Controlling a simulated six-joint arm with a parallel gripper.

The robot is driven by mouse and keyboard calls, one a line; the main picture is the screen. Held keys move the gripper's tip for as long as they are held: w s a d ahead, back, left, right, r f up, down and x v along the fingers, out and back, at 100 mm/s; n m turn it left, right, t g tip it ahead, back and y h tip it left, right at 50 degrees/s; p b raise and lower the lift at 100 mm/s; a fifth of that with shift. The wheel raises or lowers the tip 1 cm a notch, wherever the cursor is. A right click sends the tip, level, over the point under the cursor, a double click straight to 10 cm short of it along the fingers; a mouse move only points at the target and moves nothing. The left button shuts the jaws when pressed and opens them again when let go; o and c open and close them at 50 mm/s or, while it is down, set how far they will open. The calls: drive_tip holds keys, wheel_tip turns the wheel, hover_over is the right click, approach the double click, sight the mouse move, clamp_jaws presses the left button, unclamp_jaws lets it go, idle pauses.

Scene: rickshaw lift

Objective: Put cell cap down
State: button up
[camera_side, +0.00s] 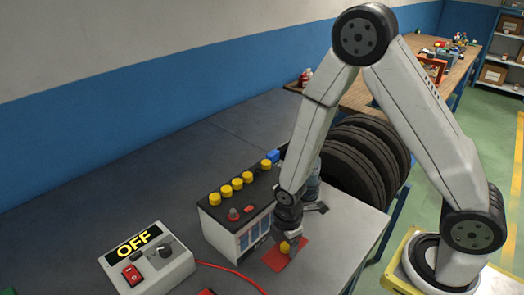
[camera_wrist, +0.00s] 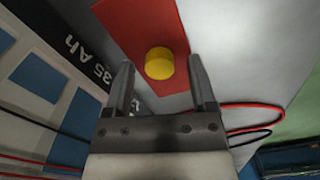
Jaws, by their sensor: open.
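A yellow cell cap (camera_side: 285,247) lies on a red patch (camera_side: 272,260) on the grey table, beside the battery. In the wrist view the cap (camera_wrist: 159,63) sits on the red patch (camera_wrist: 118,22), in front of and between my spread fingertips. My gripper (camera_wrist: 162,80) is open, with a gap visible between each finger and the cap. In the side view my gripper (camera_side: 290,240) is low, right at the cap, and partly hides it. The battery (camera_side: 222,235) has several yellow caps (camera_side: 237,184) in a row along its top.
A white switch box (camera_side: 147,265) reading OFF stands at the left, with a red cable (camera_side: 235,272) running from it. Dark tyres (camera_side: 352,165) stand behind my arm. The table (camera_side: 110,190) is clear at the back left.

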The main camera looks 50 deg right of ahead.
sight(286, 245)
wheel_tip(286, 245, up, 12)
idle(1.0)
drive_tip(key=shift+d, duration=0.1)
idle(0.5)
drive_tip(key=s+d+r+m+t, duration=0.2)
drive_tip(key=d+r+m, duration=0.1)
drive_tip(key=m, duration=1.1)
drive_tip(key=shift+s+d+m+t, duration=0.3)
drive_tip(key=shift+s+d+m, duration=0.1)
drive_tip(key=shift+d, duration=0.5)
